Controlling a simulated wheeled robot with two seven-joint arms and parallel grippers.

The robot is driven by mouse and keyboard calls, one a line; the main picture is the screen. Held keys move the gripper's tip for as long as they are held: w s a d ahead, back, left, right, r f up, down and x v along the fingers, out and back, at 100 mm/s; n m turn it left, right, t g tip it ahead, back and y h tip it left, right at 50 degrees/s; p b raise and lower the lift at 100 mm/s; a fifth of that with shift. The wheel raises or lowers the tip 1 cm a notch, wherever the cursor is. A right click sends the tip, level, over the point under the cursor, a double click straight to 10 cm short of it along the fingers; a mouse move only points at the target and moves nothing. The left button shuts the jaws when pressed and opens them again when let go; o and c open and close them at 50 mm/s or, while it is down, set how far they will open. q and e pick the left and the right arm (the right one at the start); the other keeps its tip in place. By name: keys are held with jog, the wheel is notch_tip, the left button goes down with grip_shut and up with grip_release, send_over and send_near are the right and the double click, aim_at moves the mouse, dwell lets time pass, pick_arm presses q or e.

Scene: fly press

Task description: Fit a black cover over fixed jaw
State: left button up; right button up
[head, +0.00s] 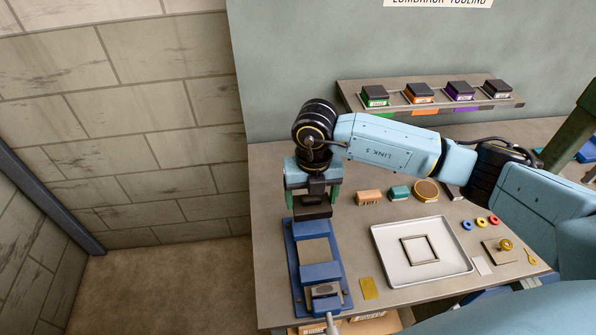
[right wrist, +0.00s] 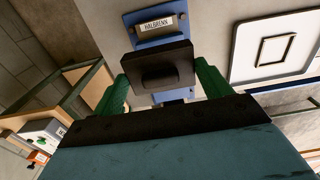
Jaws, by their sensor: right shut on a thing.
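My right gripper (head: 312,203) points down over the far end of the blue vise (head: 288,262), at the left of the bench. Its green fingers are shut on a black cover (head: 312,212). In the right wrist view the cover (right wrist: 160,66) is a dark block with a raised middle, held between the fingers, in front of the blue vise (right wrist: 157,42) with its HALBRENN label. The near blue jaw block (head: 320,272) stands clear of the cover. The far jaw is largely hidden; I cannot tell whether the cover touches it. My left gripper is out of view.
A white tray (head: 384,240) with a square frame (head: 419,250) lies right of the vise. A shelf (head: 440,110) holds several dark-topped boxes.

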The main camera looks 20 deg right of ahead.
aim_at(311, 227)
jog(key=shift+s+f+b, duration=0.4)
jog(key=shift+f+b, duration=0.1)
jog(key=shift+f, duration=0.45)
notch_tip(311, 227, down, 3)
jog(key=b, duration=0.3)
jog(key=shift+w+f, duration=0.1)
jog(key=shift+f, duration=0.35)
jog(key=shift+f+b, duration=0.25)
jog(key=shift+b, duration=0.1)
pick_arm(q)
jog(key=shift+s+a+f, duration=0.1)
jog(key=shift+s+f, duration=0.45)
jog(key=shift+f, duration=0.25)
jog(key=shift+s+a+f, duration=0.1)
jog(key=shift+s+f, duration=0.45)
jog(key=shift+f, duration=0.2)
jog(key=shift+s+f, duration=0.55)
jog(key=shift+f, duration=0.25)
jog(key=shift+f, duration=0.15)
pick_arm(e)
jog(key=shift+w, duration=0.15)
pick_arm(q)
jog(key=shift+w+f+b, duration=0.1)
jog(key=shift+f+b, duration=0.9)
jog(key=shift+b, duration=0.1)
pick_arm(e)
jog(key=shift+f, duration=1.15)
